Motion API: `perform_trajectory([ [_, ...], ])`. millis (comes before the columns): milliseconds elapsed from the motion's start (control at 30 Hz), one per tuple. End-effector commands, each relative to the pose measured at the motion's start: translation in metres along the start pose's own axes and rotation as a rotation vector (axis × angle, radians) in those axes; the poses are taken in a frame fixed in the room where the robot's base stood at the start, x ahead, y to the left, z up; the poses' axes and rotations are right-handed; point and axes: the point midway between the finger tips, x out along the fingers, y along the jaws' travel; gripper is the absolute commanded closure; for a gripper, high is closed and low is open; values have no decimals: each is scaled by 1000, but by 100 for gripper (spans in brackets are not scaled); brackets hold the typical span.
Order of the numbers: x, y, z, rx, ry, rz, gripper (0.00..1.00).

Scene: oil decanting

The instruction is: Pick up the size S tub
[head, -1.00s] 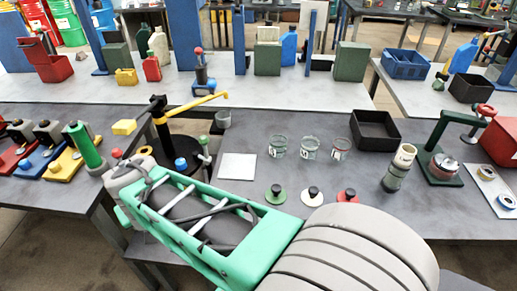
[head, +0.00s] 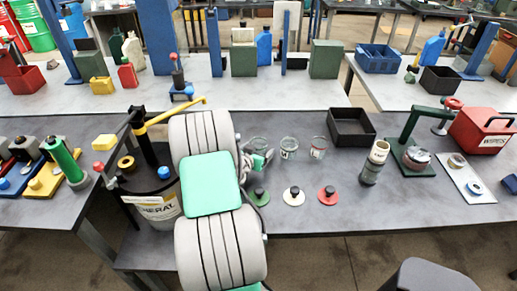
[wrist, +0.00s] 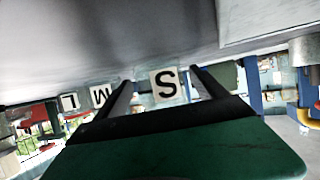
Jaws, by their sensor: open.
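The size S tub (head: 258,145) is a small clear tub, leftmost of a row of three on the grey bench. In the wrist view, which is upside down, its white S label (wrist: 166,86) shows between my two dark fingers. The M tub (head: 289,147) and L tub (head: 319,147) stand to its right; their labels also show in the wrist view, M (wrist: 101,95) and L (wrist: 69,102). My gripper (head: 262,158) is open, low at the near side of the S tub. I cannot tell whether the fingertips reach beside the tub's walls.
Green (head: 258,197), white (head: 294,197) and red (head: 327,196) knobbed discs lie in front of the tubs. A black bin (head: 351,126) stands behind right. A drum with a pump (head: 152,205) stands left of my arm.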

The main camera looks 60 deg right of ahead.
Motion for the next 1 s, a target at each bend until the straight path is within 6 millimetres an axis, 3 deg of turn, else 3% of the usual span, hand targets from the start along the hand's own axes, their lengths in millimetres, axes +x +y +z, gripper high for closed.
perform_trajectory([
  [267, 5, 0, 0, -1, 0, -1, 21],
  [1000, 4, -1, 0, -1, 0, -1, 81],
])
